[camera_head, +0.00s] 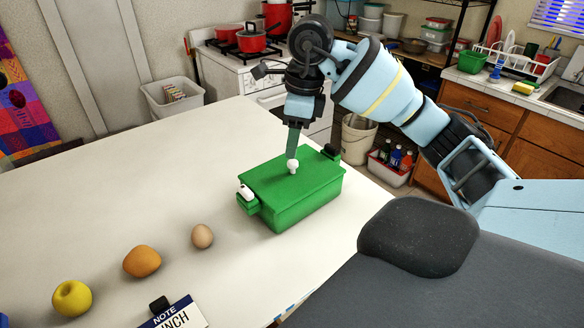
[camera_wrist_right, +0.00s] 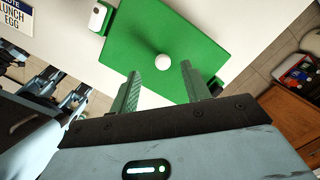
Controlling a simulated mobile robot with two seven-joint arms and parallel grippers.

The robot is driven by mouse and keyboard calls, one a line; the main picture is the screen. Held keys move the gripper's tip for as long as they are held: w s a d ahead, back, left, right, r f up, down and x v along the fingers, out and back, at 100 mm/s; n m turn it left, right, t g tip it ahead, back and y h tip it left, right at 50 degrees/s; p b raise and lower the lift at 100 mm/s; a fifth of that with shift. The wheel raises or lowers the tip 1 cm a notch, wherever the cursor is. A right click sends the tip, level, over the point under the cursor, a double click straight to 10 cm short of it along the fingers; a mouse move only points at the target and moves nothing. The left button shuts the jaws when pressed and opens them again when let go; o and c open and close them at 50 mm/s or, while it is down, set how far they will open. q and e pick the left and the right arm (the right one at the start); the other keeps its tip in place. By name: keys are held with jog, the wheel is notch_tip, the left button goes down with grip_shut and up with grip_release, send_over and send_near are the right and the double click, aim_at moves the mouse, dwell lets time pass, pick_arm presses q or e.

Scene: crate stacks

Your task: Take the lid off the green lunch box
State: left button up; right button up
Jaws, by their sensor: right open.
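The green lunch box (camera_head: 293,198) stands on the white table with its green lid (camera_head: 285,180) on top. A white round knob (camera_head: 293,166) rises from the lid, and a white clasp (camera_head: 246,193) and a dark clasp (camera_head: 331,151) sit at its ends. My right gripper (camera_head: 292,152) points down over the lid at the knob. In the right wrist view its two fingers (camera_wrist_right: 160,88) are apart, with the knob (camera_wrist_right: 162,62) ahead of and between their lines, not gripped. My left gripper is not seen in the head view.
An egg (camera_head: 202,236), an orange (camera_head: 142,261) and a yellow apple (camera_head: 72,298) lie on the white table (camera_head: 110,200) to the left. A note card (camera_head: 176,316) stands at the front. The table's far left is clear. A stove (camera_head: 245,75) stands behind.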

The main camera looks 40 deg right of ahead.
aim_at(293, 162)
notch_tip(293, 162, down, 4)
jog(key=shift+d+f, duration=0.15)
jog(key=shift+w+f, duration=0.1)
jog(key=shift+f, duration=0.35)
grip_shut()
